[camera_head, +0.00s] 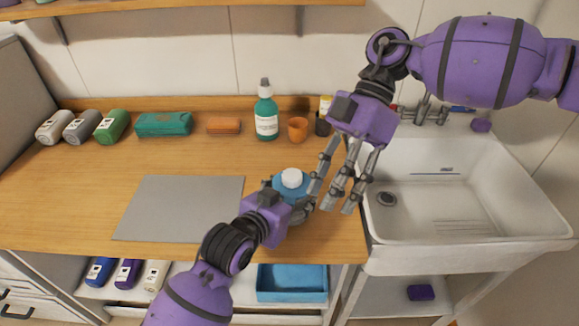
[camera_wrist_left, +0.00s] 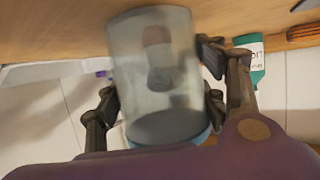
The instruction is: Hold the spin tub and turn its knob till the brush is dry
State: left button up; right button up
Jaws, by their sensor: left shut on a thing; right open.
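The spin tub (camera_head: 285,185) stands near the front edge of the wooden counter, with a blue lid and a white knob (camera_head: 291,178) on top. In the left wrist view the tub (camera_wrist_left: 150,70) is a translucent cylinder with a blurred dark shape inside, perhaps the brush. My left gripper (camera_head: 296,210) is shut around the tub's side; its fingers (camera_wrist_left: 165,95) flank it in the wrist view. My right gripper (camera_head: 340,195) is open and empty, fingers pointing down, just right of the tub and apart from the knob.
A grey mat (camera_head: 180,208) lies left of the tub. A white sink (camera_head: 480,230) is at right. A blue tray (camera_head: 292,283) sits below.

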aim_at(289, 172)
jog(key=w+a+r+n+t+h, duration=0.2)
jog(key=w+a+r+t+h, duration=0.15)
jog(key=w, duration=0.25)
jog(key=w+a+r+n+t+h, duration=0.2)
jog(key=w+a+t, duration=0.1)
jog(key=w+a, duration=0.15)
jog(key=shift+y, duration=0.25)
jog(key=f, duration=0.7)
jog(key=d+f, duration=0.1)
jog(key=f, duration=0.3)
jog(key=shift+w+f, duration=0.35)
jog(key=shift+c, duration=0.2)
jog(key=c, duration=1)
jog(key=shift+o, duration=0.2)
